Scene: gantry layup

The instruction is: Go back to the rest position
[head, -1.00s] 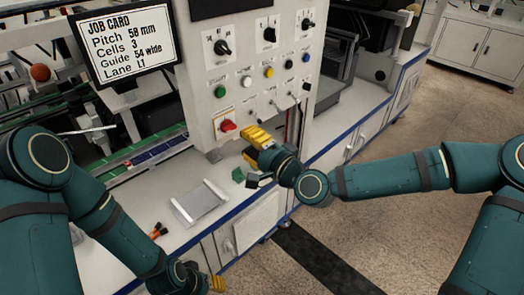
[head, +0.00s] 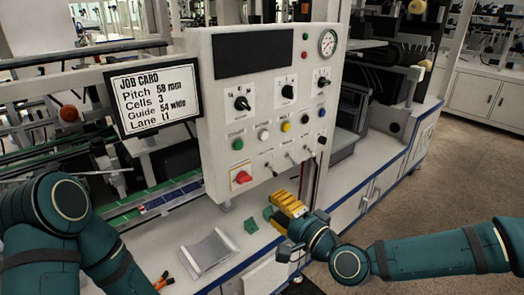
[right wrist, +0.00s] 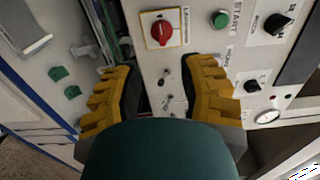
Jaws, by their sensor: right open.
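My right gripper (head: 288,206) has yellow fingers. In the head view it is in front of the lower part of the white control panel (head: 222,120), right of and below the red knob (head: 241,178). In the right wrist view the two fingers of this gripper (right wrist: 160,68) stand wide apart with nothing between them. The red knob (right wrist: 162,32) shows there beyond the fingertips, with the green button (right wrist: 220,19) to its right. My left arm enters the head view at the left; its gripper is out of frame.
A job card screen (head: 155,100) is left of the panel. Below the panel, the white bench (head: 150,238) holds a metal tray-like plate (head: 207,252), small green pieces (head: 251,225) and an orange-handled tool (head: 164,281). Open floor (head: 440,185) lies at the right.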

